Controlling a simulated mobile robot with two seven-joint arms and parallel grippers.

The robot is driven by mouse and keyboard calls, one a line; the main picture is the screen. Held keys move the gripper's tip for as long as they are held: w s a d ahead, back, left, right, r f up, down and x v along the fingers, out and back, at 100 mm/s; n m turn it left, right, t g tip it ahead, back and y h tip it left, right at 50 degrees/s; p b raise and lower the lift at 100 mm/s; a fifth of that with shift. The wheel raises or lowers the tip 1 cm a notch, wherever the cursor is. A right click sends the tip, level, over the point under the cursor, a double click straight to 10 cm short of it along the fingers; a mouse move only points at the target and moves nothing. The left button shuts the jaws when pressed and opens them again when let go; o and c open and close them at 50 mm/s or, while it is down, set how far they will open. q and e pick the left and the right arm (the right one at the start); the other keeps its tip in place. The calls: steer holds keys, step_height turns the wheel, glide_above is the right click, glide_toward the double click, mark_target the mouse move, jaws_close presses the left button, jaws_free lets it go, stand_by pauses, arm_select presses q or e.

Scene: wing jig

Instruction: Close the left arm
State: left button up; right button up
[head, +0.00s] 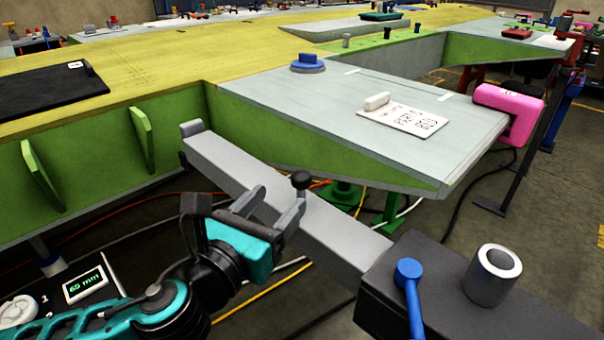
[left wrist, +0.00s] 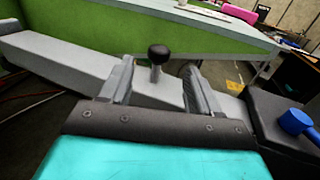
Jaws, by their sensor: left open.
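The jig's grey arm (head: 230,170) is a long bar running from a dark block (head: 400,280) at the front right to an upturned end beside the green wing edge. I cannot tell whether that end touches the wing. A black knob on a short post (head: 300,180) stands on the bar. My left gripper (head: 278,198) is open at the bar. In the left wrist view, the knob (left wrist: 157,54) shows between the two fingers and a little beyond them, with nothing gripped. My right gripper is not in view.
The dark block carries a blue-headed handle (head: 408,270) and a metal sleeve (head: 493,275). The wing panel (head: 330,110) spreads behind the bar, with a pink clamp (head: 508,110) at its right corner. Cables lie on the floor below. A device reading 65 mm (head: 85,285) is at lower left.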

mark_target(295, 181)
arm_select(q)
steer(key=x, duration=0.9)
steer(key=shift+c, duration=0.3)
jaws_close()
steer(key=shift+a, duration=0.1)
